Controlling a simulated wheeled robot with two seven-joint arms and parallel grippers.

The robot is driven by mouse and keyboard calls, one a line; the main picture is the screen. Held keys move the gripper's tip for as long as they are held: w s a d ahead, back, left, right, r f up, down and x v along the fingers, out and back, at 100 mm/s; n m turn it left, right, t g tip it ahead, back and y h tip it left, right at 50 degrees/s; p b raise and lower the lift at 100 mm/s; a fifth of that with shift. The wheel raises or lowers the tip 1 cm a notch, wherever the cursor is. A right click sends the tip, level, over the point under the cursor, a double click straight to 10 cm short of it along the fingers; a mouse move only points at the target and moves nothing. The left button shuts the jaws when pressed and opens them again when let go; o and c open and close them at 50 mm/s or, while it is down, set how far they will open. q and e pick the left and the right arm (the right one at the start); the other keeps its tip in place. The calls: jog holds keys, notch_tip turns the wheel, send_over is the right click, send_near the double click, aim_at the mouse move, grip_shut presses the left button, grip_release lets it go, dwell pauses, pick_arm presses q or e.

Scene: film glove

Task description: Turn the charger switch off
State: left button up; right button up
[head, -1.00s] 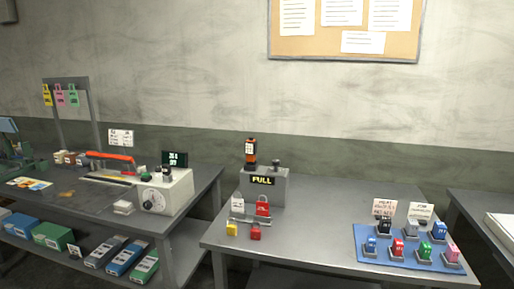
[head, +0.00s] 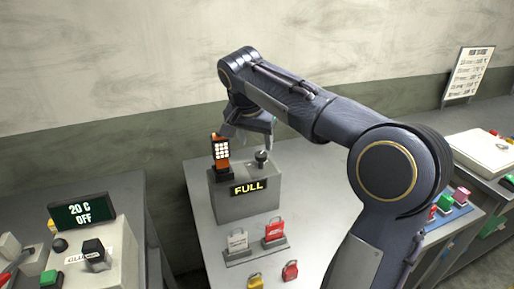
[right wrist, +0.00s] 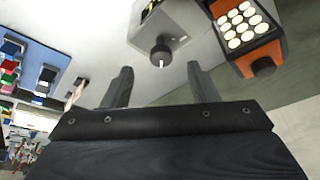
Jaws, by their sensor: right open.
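The grey charger (head: 243,203) stands on the table with a lit "FULL" display on its front. Its switch, a dark round knob (head: 261,157), sits on top at the right. An orange handset (head: 221,150) stands upright in the charger at the left. My right gripper (head: 249,137) is open and empty, above and behind the charger top. In the right wrist view the knob (right wrist: 161,53), with a pale line on it, lies beyond and between the two spread fingers (right wrist: 161,78), apart from them. The orange handset (right wrist: 246,30) is right of them. My left gripper is not in view.
White and red padlock-shaped tags (head: 275,229) stand in front of the charger, with yellow and red padlocks nearer. A box with a "20 C OFF" display (head: 83,213) is on the left bench. My right arm hides much of the table's right side.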

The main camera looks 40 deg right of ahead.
aim_at(261, 154)
jog(key=shift+m, duration=0.4)
jog(key=x, duration=0.5)
jog(key=d+x, duration=0.1)
jog(key=x, duration=0.1)
jog(key=shift+w+d, duration=0.1)
jog(key=shift+w, duration=0.35)
jog(key=shift+r, duration=0.1)
jog(key=shift+c, duration=0.2)
jog(key=c, duration=0.9)
